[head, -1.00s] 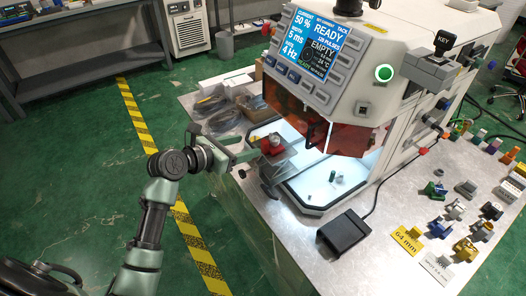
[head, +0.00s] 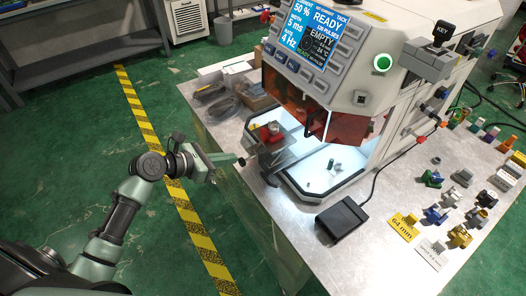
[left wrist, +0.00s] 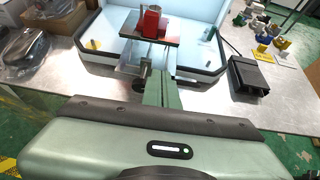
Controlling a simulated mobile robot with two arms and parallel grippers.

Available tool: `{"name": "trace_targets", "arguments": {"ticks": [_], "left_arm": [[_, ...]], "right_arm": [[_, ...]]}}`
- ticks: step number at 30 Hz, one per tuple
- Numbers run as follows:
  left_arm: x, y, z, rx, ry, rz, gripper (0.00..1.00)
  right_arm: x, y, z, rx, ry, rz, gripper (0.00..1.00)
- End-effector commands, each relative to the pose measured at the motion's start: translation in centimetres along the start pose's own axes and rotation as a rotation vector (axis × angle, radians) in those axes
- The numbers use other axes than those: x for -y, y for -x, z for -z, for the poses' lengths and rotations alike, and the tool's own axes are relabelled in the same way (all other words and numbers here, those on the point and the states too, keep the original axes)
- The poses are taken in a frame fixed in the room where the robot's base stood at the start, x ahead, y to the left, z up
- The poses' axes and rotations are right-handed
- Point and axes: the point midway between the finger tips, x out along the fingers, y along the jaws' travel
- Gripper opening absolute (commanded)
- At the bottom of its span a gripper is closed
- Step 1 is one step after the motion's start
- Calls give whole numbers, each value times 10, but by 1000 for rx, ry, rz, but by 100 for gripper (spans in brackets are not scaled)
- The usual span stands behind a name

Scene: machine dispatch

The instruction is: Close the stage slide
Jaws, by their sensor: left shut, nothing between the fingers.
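The stage slide (head: 283,148) is a flat plate at the front opening of the machine, bearing a red holder (head: 270,133) with a small metal part. In the left wrist view the stage plate (left wrist: 131,30) lies straight ahead, over the tray-like chamber floor. My left gripper (head: 240,160) is shut and empty, just left of the stage at the table's edge. In the left wrist view its green fingers (left wrist: 160,78) point at the stage's front. Whether they touch any part of the slide is hard to tell. My right gripper is not in view.
The machine (head: 345,75) has an orange shield (head: 345,130) above the lit chamber. A black pedal (head: 342,218) stands in front. Bagged items (head: 222,100) lie at the left. Several small coloured parts (head: 460,236) and label cards fill the right side.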

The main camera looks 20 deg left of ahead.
Motion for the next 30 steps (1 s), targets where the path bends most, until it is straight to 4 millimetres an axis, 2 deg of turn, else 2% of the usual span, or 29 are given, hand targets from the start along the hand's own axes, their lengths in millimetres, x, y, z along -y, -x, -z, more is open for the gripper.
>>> {"name": "trace_targets", "arguments": {"ticks": [1, 3, 7, 11, 21, 24, 30], "left_arm": [[1, 8, 10, -22, -8, 18, 0], [3, 11, 18, -30, -11, 36, 0], [4, 2, 20, -28, -9, 43, 0], [5, -19, 19, -27, -8, 43, 0], [8, -92, 21, -28, -10, 41, 0], [8, -104, 11, -27, -11, 41, 0], [9, -120, 4, -29, -11, 40, 0]], "right_arm": [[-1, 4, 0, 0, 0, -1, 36], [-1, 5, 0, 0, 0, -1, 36], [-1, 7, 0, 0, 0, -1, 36], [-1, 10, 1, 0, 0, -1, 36], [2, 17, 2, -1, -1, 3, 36], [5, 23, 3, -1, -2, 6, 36], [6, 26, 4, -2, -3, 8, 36]]}}
